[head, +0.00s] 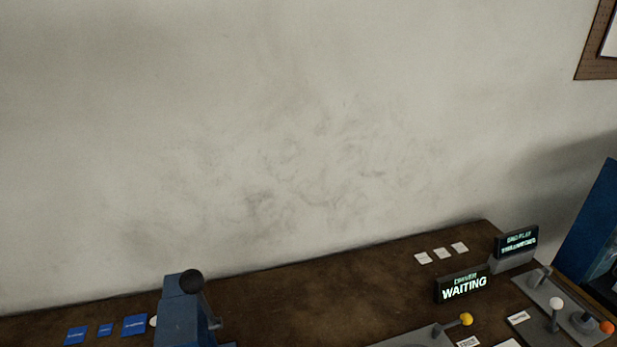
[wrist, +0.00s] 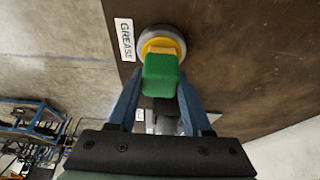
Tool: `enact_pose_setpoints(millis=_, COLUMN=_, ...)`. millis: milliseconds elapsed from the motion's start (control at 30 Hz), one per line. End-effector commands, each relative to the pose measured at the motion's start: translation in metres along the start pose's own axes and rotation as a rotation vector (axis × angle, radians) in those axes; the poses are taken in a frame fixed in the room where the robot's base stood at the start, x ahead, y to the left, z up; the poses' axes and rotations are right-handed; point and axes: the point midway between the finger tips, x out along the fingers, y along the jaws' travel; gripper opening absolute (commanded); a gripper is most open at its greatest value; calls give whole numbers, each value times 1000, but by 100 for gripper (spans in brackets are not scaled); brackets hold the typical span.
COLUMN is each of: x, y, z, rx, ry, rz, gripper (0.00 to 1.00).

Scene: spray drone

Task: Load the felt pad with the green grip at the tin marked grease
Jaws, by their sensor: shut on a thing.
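In the wrist view my gripper (wrist: 160,84) is shut on the green grip (wrist: 160,75) of the felt pad, with a blue finger on each side of it. The pad end (wrist: 160,49), yellow-orange, is over the opening of a round grey tin (wrist: 165,29) with yellow inside. I cannot tell whether the pad touches what is in the tin. A white label reading GREASE (wrist: 125,40) lies on the brown tabletop beside the tin. The head view shows neither my gripper, the pad nor this tin.
The brown bench (head: 330,280) runs along a smudged wall. On it are a blue-grey upright with a black knob (head: 191,281), blue cards (head: 134,325), a lit WAITING display (head: 463,284), and levers with yellow (head: 466,319), white (head: 556,303) and orange knobs (head: 607,327). The bench middle is clear.

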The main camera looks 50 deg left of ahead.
Motion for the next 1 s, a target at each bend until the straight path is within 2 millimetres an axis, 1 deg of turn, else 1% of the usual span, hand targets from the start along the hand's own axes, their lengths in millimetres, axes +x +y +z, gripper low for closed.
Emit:
enact_pose_setpoints(millis=133, x=1, y=1, z=1, rx=-1, ry=-3, rz=2, gripper=5)
enact_pose_setpoints(millis=267, x=-5, y=1, z=-1, rx=-1, ry=-3, rz=2, gripper=5)
enact_pose_setpoints(millis=1000, x=-61, y=0, z=-25, rx=-1, ry=-1, rz=1, gripper=5)
